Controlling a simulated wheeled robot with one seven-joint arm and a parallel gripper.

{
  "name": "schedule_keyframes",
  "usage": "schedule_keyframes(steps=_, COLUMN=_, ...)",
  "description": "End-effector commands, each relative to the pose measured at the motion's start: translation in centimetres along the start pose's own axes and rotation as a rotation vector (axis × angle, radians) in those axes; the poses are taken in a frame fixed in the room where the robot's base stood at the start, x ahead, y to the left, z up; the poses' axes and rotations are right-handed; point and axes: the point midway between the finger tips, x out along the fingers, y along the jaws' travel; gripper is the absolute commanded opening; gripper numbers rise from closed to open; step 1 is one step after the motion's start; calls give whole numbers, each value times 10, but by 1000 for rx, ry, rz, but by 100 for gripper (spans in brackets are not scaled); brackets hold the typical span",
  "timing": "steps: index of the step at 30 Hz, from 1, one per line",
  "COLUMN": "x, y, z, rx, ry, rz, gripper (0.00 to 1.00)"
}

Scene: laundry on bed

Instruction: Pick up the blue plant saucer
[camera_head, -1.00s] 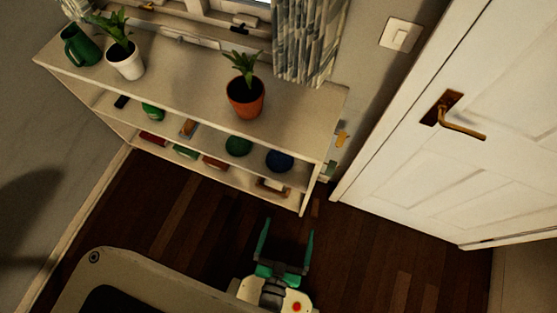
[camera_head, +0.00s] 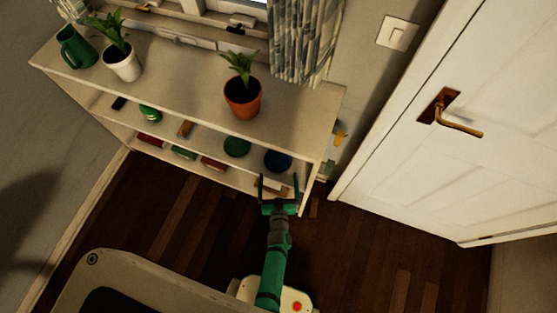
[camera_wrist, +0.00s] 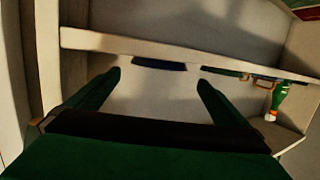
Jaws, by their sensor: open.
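The blue plant saucer (camera_head: 278,159) is a dark blue round dish on the middle shelf of the white shelf unit, near its right end. In the wrist view it shows edge-on as a thin dark blue strip (camera_wrist: 160,65) at the shelf's front board. My gripper (camera_head: 279,188) is open and empty, with its fingers apart, just in front of the shelf unit and below the saucer in the picture. In the wrist view its two fingers (camera_wrist: 158,84) point toward the shelf, with the saucer strip beyond and between them. The saucer's top is hidden in the wrist view.
A green saucer (camera_head: 237,146) sits left of the blue one. Potted plants, one in a terracotta pot (camera_head: 242,101), and a green jug (camera_head: 76,48) stand on top. A shelf board (camera_wrist: 190,60) crosses above my fingers. A white door (camera_head: 430,150) is at the right.

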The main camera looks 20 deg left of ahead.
Motion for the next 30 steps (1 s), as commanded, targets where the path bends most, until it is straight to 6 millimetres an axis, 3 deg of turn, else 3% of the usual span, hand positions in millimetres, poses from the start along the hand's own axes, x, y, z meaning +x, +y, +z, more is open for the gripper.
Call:
schedule_keyframes(steps=3, x=18, y=1, z=-1, rx=1, ry=1, rz=1, gripper=100)
schedule_keyframes(steps=13, x=41, y=2, z=0, rx=0, ry=0, rz=2, gripper=100)
schedule_keyframes(steps=21, x=76, y=2, z=1, rx=0, ry=1, rz=1, gripper=100)
schedule_keyframes(steps=30, x=85, y=2, z=2, rx=-1, ry=0, rz=1, gripper=100)
